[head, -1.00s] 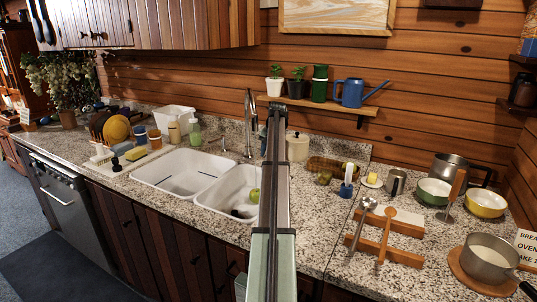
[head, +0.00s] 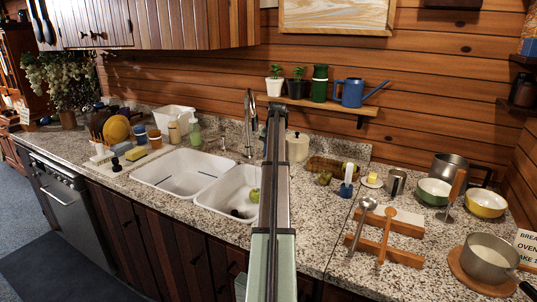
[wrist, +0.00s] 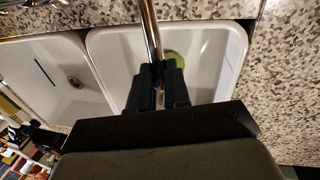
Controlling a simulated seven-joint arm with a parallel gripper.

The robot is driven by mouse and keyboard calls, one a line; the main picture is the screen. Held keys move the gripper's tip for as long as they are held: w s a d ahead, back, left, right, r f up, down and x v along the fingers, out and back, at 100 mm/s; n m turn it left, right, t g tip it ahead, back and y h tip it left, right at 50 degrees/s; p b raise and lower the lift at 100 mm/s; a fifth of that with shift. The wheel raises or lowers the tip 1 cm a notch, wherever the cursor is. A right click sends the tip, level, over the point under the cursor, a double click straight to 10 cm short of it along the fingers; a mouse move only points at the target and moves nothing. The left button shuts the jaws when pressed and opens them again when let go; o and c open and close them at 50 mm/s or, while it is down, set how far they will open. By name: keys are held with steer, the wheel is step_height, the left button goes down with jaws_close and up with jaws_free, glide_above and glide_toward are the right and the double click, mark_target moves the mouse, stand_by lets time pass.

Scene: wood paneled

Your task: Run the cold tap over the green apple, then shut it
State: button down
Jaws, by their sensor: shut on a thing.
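The green apple (head: 254,195) is in the right white basin (head: 215,192), partly hidden by my arm in the head view. In the wrist view the apple (wrist: 176,58) shows just beyond the right fingertip, partly covered by it. The chrome tap (head: 250,110) rises behind the basins, and its spout (wrist: 150,25) runs down between my fingers. My gripper (wrist: 157,72) appears shut on this spout, over the right basin. I see no clear stream of water. The cold handle cannot be made out.
Soap bottles (head: 195,132) and a dish rack with plates (head: 116,129) stand left of the tap. A shelf (head: 320,105) hangs above.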

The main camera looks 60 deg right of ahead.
steer(key=shift+w+m, duration=0.6)
steer(key=shift+m, duration=0.1)
steer(key=c, duration=1.1)
jaws_free()
steer(key=shift+r, duration=0.1)
step_height(320, 180, up, 13)
steer(key=s, duration=0.2)
steer(key=shift+s+r, duration=0.15)
steer(key=shift+s, duration=0.2)
steer(key=shift+a+r, duration=0.1)
